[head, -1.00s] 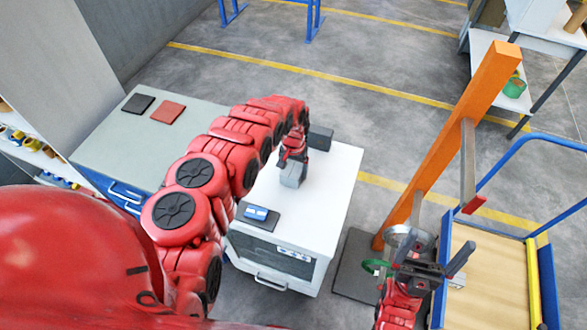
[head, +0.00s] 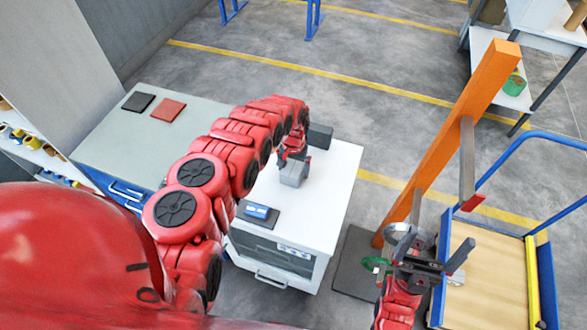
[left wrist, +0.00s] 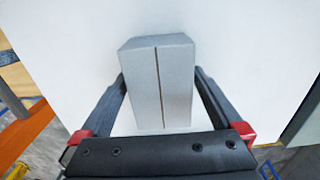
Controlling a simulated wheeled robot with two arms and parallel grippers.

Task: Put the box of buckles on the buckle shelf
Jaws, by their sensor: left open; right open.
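A plain grey box (head: 294,174), which I take to be the box of buckles, stands on the white cabinet top (head: 330,190). In the left wrist view the box (left wrist: 160,85) sits between the two fingers, with a seam along its middle. My left gripper (head: 292,158) is open around it, with a narrow gap at each side. My right gripper (head: 434,258) is open at the lower right, in front of the orange post and beside the cart. I cannot tell which shelf is the buckle shelf.
A dark block (head: 320,136) and a dark tray with a blue item (head: 257,212) are on the white cabinet. A shelf with yellow rolls (head: 35,145) is at the left. An orange post (head: 450,140) and a blue-railed cart (head: 485,300) stand right. A white shelf (head: 490,70) is far right.

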